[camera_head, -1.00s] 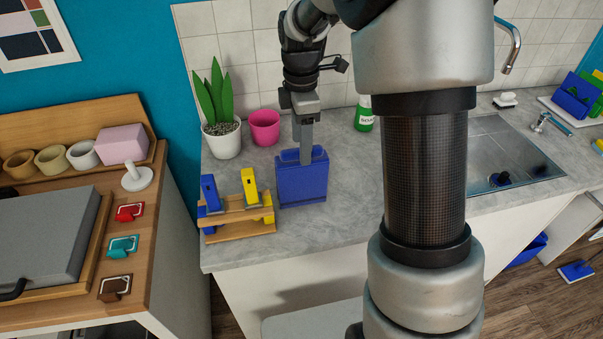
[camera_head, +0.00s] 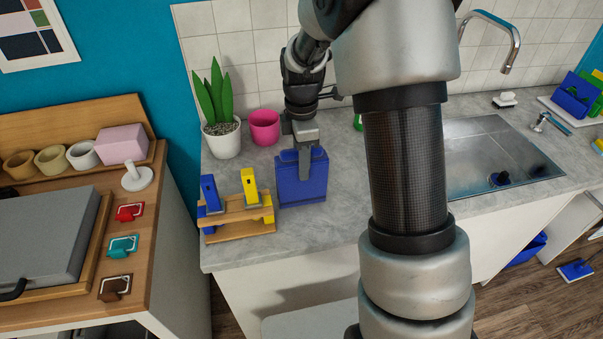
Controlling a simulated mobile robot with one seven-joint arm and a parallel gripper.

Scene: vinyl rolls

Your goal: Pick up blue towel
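A blue, upright, boxy item (camera_head: 301,187) stands on the grey counter to the right of a small wooden rack; it is the likeliest blue towel, but its material is not clear. My gripper (camera_head: 305,164) points down at its top edge. One grey finger shows in front of the blue item's upper part. The other finger is not clearly visible, so I cannot tell whether the gripper is open or closed on the item.
The wooden rack (camera_head: 238,228) with blue and yellow clips stands close on the left. A potted plant (camera_head: 222,143) and a pink pot (camera_head: 265,128) are behind. The sink (camera_head: 495,150) is to the right, partly behind my arm.

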